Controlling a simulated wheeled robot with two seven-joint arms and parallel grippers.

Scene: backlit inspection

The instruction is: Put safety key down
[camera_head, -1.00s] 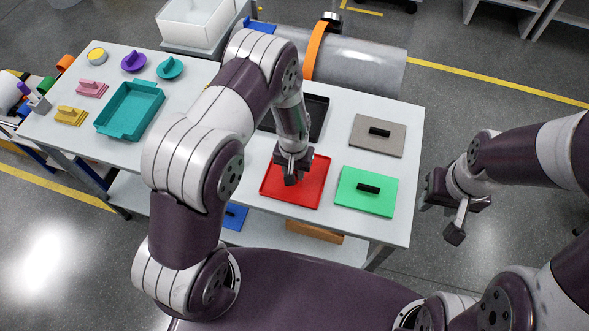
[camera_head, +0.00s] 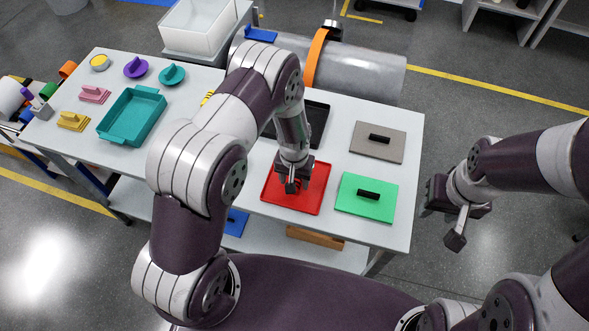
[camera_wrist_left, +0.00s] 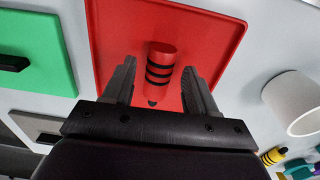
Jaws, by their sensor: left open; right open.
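The safety key, a red cylinder with black bands (camera_wrist_left: 161,62), is in the left wrist view over the red tray (camera_wrist_left: 105,50). It sits between the two spread fingers of my left gripper (camera_wrist_left: 160,68), with a visible gap on each side. In the head view my left gripper (camera_head: 291,184) points down over the red tray (camera_head: 284,204), and the key is mostly hidden there. My right gripper (camera_head: 443,219) is open and empty, off the table's right side.
A green plate (camera_head: 380,208) and a grey plate (camera_head: 365,151) with black handles lie right of the tray. A black tray (camera_head: 318,118) is behind it. A white cup (camera_wrist_left: 293,103) stands near in the wrist view. A teal tray (camera_head: 131,128) is at left.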

